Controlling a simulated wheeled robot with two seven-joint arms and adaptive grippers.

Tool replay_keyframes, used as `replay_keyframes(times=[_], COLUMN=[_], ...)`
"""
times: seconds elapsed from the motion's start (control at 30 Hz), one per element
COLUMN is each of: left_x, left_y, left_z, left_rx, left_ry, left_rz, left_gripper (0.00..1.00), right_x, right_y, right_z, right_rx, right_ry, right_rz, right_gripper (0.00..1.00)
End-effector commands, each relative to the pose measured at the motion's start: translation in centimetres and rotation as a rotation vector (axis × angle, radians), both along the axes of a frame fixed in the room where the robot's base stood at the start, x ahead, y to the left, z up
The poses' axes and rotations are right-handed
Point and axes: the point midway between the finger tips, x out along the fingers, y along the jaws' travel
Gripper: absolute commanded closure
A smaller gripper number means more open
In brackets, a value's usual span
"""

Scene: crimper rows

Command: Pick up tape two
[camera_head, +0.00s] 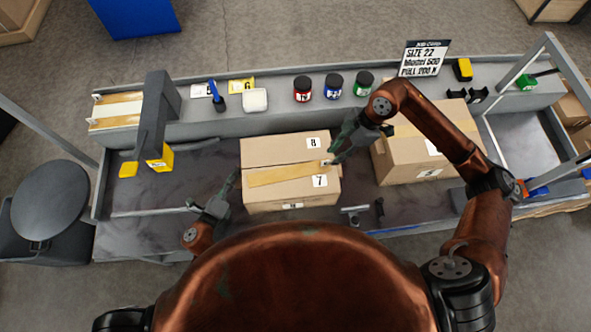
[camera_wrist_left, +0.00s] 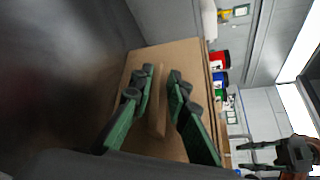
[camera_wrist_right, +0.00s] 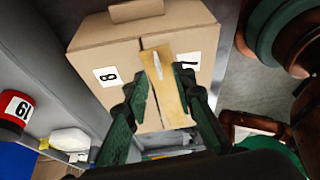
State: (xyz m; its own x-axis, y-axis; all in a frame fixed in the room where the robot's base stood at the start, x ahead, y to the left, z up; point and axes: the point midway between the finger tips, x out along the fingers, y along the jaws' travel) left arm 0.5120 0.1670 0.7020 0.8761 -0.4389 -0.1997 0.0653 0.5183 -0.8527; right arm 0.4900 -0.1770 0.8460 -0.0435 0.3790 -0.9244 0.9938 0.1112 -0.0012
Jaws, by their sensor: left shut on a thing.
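A cardboard box (camera_head: 290,160) with labels 8 and 7 sits at the middle of the bench. A tan tape strip (camera_head: 285,174) lies along its top; it also shows in the right wrist view (camera_wrist_right: 168,85). My right gripper (camera_head: 334,160) is over the box's right end, its fingers (camera_wrist_right: 162,80) apart on either side of the strip, not visibly gripping it. My left gripper (camera_head: 228,188) is at the box's left end. In the left wrist view its fingers (camera_wrist_left: 161,80) are around a narrow tan piece (camera_wrist_left: 158,110) at the box. Whether that is tape or cardboard is unclear.
A second box (camera_head: 415,150) stands to the right. Red (camera_head: 303,89), blue (camera_head: 334,86) and green (camera_head: 364,84) jars line the back shelf, with a white block (camera_head: 255,100). A sign (camera_head: 423,59) stands behind.

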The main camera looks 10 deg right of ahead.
Motion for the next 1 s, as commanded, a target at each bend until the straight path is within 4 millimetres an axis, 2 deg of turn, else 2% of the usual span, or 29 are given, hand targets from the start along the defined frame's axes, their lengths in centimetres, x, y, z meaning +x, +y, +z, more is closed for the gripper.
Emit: replay_keyframes(times=[0.17,0.43,0.73,1.0], left_x=[0.0,0.0,0.0,0.0], left_y=[0.1,0.1,0.1,0.1], left_z=[-0.1,-0.1,-0.1,-0.2], left_rx=[0.004,0.005,0.005,0.005], left_ry=[0.002,0.002,0.002,0.002], left_rz=[0.002,0.001,0.001,0.001], left_gripper=[1.00,1.00,1.00,1.00], right_x=[0.0,0.2,0.2,0.2], right_y=[0.6,2.1,2.3,2.3], right_z=[-1.1,-4.5,-5.0,-5.0], right_rx=[0.003,0.003,0.001,0.002], right_ry=[0.001,0.001,0.000,0.000], right_rz=[0.000,-0.001,-0.001,-0.001], right_gripper=[0.76,0.76,0.76,0.94])
